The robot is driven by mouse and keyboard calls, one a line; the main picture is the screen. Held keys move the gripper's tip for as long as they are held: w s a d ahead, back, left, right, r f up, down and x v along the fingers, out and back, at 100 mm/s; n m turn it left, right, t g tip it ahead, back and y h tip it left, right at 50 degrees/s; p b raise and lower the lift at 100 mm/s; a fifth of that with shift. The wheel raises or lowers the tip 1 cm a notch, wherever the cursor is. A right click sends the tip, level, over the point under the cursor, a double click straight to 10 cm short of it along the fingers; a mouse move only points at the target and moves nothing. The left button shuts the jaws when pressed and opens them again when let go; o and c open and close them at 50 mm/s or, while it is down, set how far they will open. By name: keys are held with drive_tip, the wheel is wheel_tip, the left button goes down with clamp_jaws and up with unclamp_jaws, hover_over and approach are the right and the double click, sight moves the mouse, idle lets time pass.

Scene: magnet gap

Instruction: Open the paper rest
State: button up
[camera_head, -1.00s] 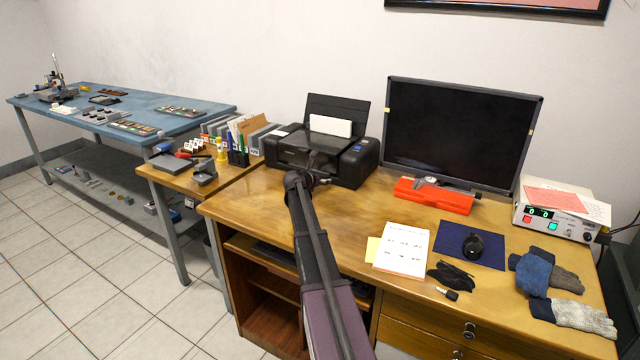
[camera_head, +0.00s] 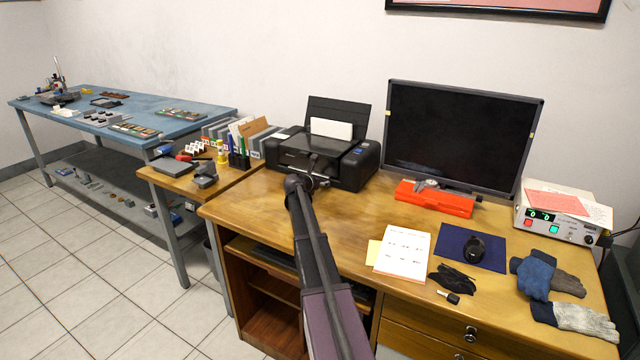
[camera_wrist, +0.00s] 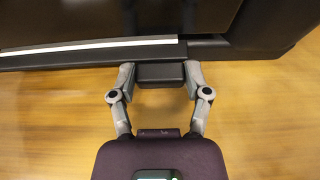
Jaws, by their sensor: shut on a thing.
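The black printer (camera_head: 352,168) stands at the back of the wooden desk, with a raised rear panel and white paper (camera_head: 331,128) in it. My gripper (camera_wrist: 161,74) is at the printer's front edge, shut on a dark tab (camera_wrist: 161,76) that sticks out there. In the wrist view one finger lies on each side of the tab, and the printer's dark front (camera_wrist: 90,28) with a pale strip lies just beyond. In the head view my arm partly hides this front, so I cannot tell how far out the paper rest is.
A monitor (camera_head: 458,135) and an orange case (camera_head: 434,198) stand to the right of the printer. Papers (camera_head: 402,249), a mouse on a blue mat (camera_head: 448,240) and gloves (camera_head: 572,315) lie further right. Binders (camera_head: 258,138) are to the left.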

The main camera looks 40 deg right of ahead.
sight(315, 196)
drive_tip(key=s+a, duration=0.1)
drive_tip(key=a, duration=0.2)
drive_tip(key=s+a, duration=0.1)
drive_tip(key=shift+s+a, duration=0.3)
drive_tip(key=o, duration=1.3)
drive_tip(key=shift+d+f, duration=0.1)
drive_tip(key=shift+o, duration=0.2)
drive_tip(key=shift+w, duration=0.25)
